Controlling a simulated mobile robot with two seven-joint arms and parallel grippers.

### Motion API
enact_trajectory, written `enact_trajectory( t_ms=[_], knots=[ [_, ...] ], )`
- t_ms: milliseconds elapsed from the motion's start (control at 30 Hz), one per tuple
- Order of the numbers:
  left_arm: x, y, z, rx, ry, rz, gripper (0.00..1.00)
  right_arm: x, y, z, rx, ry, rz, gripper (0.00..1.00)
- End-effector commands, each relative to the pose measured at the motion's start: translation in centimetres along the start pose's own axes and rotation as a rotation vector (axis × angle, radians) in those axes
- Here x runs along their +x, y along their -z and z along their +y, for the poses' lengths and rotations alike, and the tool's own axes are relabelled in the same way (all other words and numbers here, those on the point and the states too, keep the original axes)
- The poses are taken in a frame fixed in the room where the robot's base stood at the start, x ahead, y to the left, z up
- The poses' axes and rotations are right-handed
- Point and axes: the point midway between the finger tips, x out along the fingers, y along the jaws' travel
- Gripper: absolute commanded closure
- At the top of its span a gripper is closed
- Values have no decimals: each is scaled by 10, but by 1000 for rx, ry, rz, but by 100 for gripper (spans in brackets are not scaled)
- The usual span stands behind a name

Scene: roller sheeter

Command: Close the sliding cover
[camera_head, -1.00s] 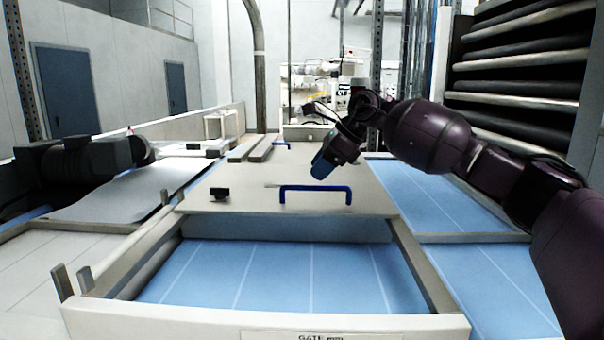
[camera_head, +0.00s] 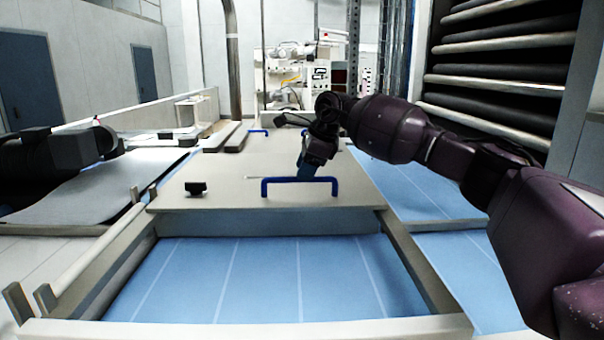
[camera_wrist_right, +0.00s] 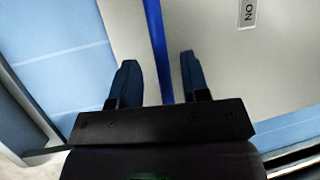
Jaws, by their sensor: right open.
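The sliding cover (camera_head: 230,170) is a flat beige panel in the head view. It lies over the far part of a framed opening, and the near part is uncovered, showing a blue lined surface (camera_head: 265,285). A blue bar handle (camera_head: 300,182) stands near the cover's front edge. My right gripper (camera_head: 306,170) is tilted down just behind this handle. In the right wrist view, the two dark blue fingers (camera_wrist_right: 160,80) are apart, and the blue bar (camera_wrist_right: 155,40) shows in the gap between them. Whether they touch it I cannot tell. My left gripper is not identifiable.
A second blue handle (camera_head: 258,131) is farther back. A small black block (camera_head: 196,188) sits on the cover's left. A pale frame rail (camera_head: 250,330) crosses the front.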

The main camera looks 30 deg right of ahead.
Motion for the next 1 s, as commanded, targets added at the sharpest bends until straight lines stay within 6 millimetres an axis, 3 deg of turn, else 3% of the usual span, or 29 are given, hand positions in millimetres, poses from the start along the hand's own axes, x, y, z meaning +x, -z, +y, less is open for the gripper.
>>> enact_trajectory(
  t_ms=[200,533,800,1000],
  knots=[
    [1,5,0,1,-1,8,57,17,-1,0,-1,0,-2,58],
    [2,7,0,1,-1,13,57,20,-1,0,-1,0,-2,58],
    [1,7,0,1,-1,12,57,20,-1,0,0,0,-2,98],
    [0,4,0,1,0,6,57,20,-1,0,0,0,-2,100]
  ],
)
